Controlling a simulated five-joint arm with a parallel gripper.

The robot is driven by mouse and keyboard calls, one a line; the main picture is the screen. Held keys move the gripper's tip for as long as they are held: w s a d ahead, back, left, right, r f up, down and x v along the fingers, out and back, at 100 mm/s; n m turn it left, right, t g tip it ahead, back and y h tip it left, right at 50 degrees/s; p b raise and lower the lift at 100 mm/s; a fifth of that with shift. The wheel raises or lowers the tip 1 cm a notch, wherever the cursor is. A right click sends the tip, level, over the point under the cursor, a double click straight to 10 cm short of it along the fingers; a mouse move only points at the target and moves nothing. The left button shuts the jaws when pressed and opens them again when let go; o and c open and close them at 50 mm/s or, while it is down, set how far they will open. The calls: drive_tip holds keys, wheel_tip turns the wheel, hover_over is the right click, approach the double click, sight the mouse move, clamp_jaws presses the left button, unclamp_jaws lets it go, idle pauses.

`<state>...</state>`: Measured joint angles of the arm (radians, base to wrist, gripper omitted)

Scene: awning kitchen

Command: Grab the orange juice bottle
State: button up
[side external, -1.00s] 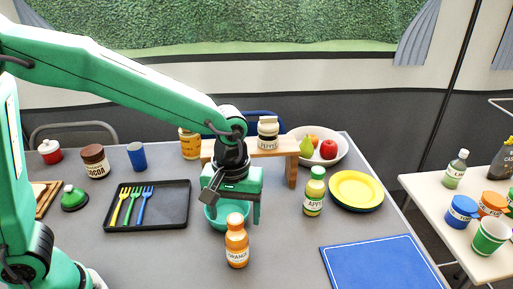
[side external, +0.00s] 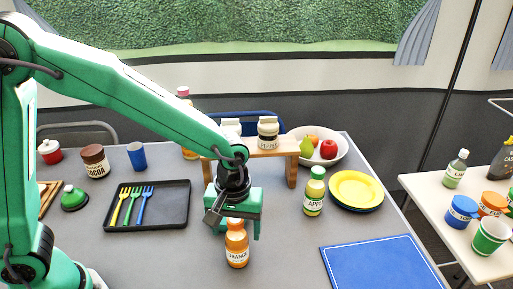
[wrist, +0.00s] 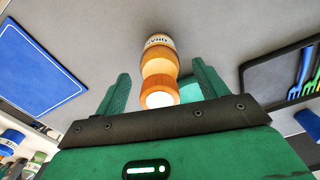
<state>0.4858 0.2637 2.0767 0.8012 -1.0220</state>
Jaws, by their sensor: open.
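In the wrist view the bottle (wrist: 160,68) shows between the two open green fingers (wrist: 163,88), cap end nearest, with visible space on both sides. The fingers do not hold it.
A green apple juice bottle (side external: 314,192) stands to the right, near yellow plates (side external: 355,189) and a blue mat (side external: 380,265). A black tray with forks (side external: 175,213) lies left. A wooden shelf (side external: 292,165) stands behind. A teal bowl (wrist: 190,92) is mostly hidden by my gripper.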

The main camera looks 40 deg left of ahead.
drive_tip(key=shift+c, duration=0.4)
clamp_jaws()
drive_tip(key=shift+r, duration=0.1)
drive_tip(key=shift+r, duration=0.45)
wheel_tip(320, 180, up, 3)
drive_tip(key=shift+r, duration=0.15)
drive_tip(key=s+d+r, duration=0.6)
drive_tip(key=s, duration=0.4)
drive_tip(key=shift+r, duration=0.35)
